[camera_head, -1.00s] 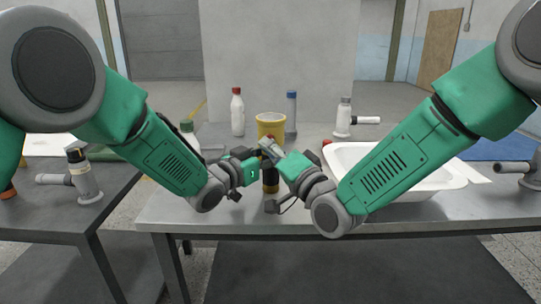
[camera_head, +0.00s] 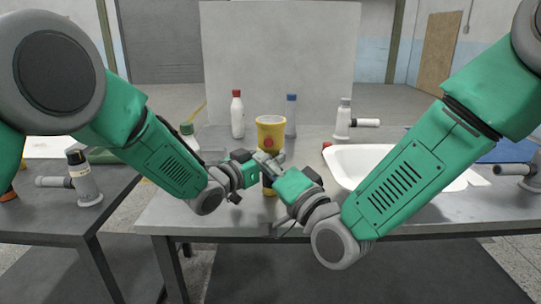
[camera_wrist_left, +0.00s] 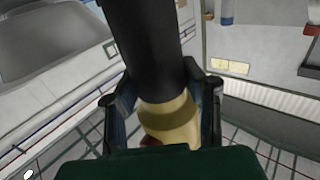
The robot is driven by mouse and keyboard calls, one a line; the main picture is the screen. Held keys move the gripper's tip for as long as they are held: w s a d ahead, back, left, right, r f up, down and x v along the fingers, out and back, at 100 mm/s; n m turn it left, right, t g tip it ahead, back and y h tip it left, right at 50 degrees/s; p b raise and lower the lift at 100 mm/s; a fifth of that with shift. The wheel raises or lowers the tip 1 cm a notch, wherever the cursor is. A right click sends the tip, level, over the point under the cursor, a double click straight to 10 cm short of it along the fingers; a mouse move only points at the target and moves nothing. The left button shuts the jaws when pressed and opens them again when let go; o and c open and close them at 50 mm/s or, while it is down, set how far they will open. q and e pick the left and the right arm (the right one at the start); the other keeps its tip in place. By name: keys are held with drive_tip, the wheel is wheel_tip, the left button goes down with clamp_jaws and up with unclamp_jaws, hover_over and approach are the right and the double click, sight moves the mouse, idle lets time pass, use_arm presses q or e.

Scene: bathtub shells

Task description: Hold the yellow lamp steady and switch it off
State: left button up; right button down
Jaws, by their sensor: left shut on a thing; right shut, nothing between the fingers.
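The yellow lamp (camera_head: 270,127) stands upright near the front of the middle table. It has a wide yellow head with a red button facing me and a dark body below, partly hidden by my grippers. My left gripper (camera_head: 257,167) comes in from the left and is shut on the lamp. In the left wrist view its fingers lie on both sides of the lamp's yellow part (camera_wrist_left: 168,120), with a black part beyond and a bit of red near the palm. My right gripper (camera_head: 266,161) is shut and empty, just below the red button. I cannot tell whether the lamp is lit.
A white tub shell (camera_head: 347,164) lies right of the lamp. A white bottle with a red cap (camera_head: 238,116), a blue-capped bottle (camera_head: 291,118) and a grey pipe fitting (camera_head: 343,122) stand behind. A side table (camera_head: 60,208) is at the left.

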use_arm(q)
drive_tip(key=o, duration=1.4)
